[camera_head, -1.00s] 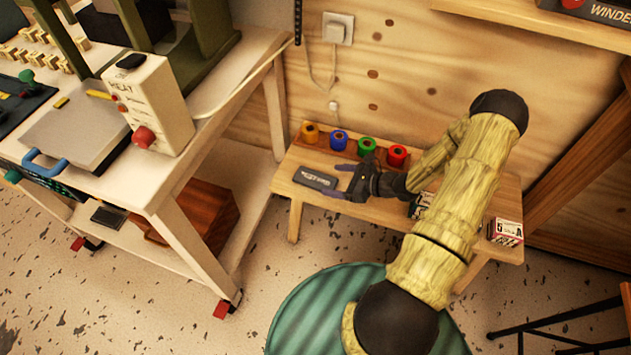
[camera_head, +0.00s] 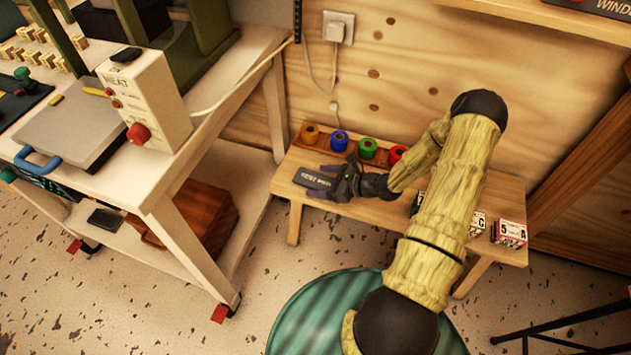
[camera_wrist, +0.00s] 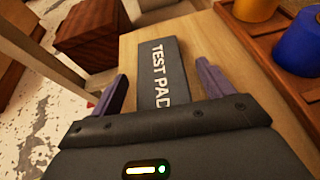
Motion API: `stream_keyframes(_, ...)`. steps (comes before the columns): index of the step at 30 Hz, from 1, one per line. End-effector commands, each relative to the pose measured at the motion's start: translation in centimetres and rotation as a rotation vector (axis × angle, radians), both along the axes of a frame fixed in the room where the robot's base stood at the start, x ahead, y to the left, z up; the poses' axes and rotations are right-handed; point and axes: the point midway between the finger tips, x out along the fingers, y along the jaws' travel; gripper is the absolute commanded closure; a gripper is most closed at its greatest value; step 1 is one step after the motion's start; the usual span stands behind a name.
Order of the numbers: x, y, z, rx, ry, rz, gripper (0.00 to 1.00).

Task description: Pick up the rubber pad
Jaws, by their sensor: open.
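The rubber pad (camera_head: 313,179) is a flat dark grey block with white lettering. It lies on the left end of the small wooden bench. In the wrist view the pad (camera_wrist: 160,75) reads "TEST PAD" and lies between the two purple fingers; its near end is hidden by my gripper's body. My gripper (camera_head: 325,181) is open, and it also shows in the wrist view (camera_wrist: 160,85) with one finger on each side of the pad. A gap shows between the pad and each finger. I cannot tell how high the fingers are above the bench.
A wooden rack behind the pad holds orange, blue (camera_head: 339,140), green (camera_head: 367,148) and red foil rolls. Small boxes (camera_head: 509,233) stand at the bench's right. A white cart (camera_head: 190,165) stands left. A green round stool (camera_head: 310,310) is in front.

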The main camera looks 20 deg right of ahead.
Motion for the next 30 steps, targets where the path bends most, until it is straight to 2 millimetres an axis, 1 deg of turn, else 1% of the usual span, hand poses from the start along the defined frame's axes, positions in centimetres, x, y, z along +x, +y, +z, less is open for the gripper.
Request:
stream_keyframes(7,0.0,0.0,0.0,0.000,0.000,0.000,0.20)
stream_keyframes(11,0.0,0.0,0.0,0.000,0.000,0.000,0.46)
stream_keyframes(12,0.0,0.0,0.0,0.000,0.000,0.000,0.53)
stream_keyframes(15,0.0,0.0,0.0,0.000,0.000,0.000,0.70)
stream_keyframes(23,0.0,0.0,0.2,0.001,-0.001,0.000,0.70)
stream_keyframes(26,0.0,0.0,0.9,0.000,-0.002,-0.001,0.70)
stream_keyframes(29,0.0,-0.1,2.4,0.000,-0.002,-0.001,0.70)
stream_keyframes(30,0.0,-0.1,3.1,0.000,-0.002,-0.001,0.70)
